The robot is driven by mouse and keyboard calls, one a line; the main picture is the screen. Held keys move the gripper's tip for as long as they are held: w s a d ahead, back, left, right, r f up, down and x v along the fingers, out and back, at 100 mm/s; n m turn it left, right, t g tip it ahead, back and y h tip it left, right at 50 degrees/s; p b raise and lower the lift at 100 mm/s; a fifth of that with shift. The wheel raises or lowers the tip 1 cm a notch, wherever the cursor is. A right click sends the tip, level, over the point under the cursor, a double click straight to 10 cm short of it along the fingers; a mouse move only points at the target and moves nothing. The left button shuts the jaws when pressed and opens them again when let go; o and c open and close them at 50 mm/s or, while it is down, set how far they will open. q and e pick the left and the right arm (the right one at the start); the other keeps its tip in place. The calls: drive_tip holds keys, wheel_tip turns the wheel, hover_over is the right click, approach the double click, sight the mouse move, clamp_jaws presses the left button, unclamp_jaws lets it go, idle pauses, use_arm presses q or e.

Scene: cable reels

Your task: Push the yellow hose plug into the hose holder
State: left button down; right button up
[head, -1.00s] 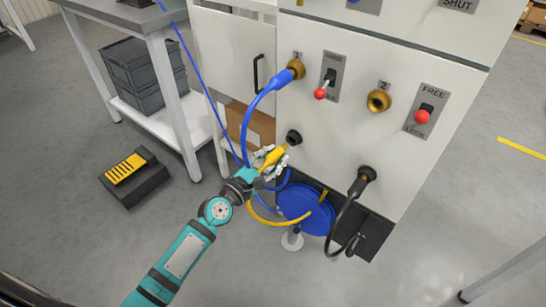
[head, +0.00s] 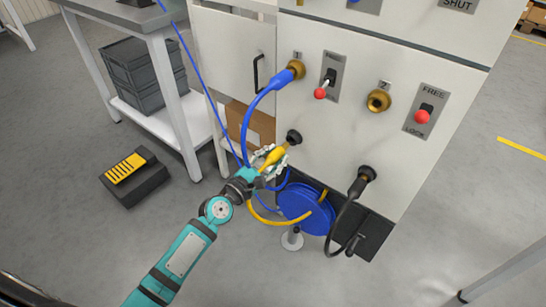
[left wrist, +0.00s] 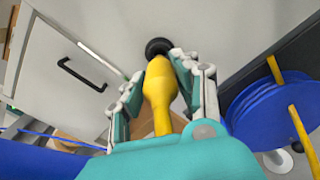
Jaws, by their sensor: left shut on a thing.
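The yellow hose plug (head: 272,158) is in my left gripper (head: 274,161), just in front of the white cabinet. The gripper is shut on its body. In the left wrist view the yellow plug (left wrist: 160,88) lies between the two fingers and points at the dark round hose holder (left wrist: 157,46). Its tip is at the holder's mouth, and I cannot tell how deep it sits. In the head view the holder (head: 293,138) is on the cabinet front, up and right of the plug. My right gripper is not in view.
A blue hose is plugged into brass port 1 (head: 296,69); brass port 2 (head: 379,100) is empty. A black hose plug (head: 360,184) sits in another holder at right. A blue reel (head: 302,205) with yellow hose is below. Red-knobbed levers (head: 320,93) stand above.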

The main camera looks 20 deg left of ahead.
sight(281, 151)
use_arm(q)
drive_tip(key=shift+x, duration=1.4)
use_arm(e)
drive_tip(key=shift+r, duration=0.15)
use_arm(q)
drive_tip(key=shift+w, duration=0.2)
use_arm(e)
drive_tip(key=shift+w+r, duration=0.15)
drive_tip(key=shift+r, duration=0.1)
use_arm(q)
drive_tip(key=c, duration=0.9)
unclamp_jaws()
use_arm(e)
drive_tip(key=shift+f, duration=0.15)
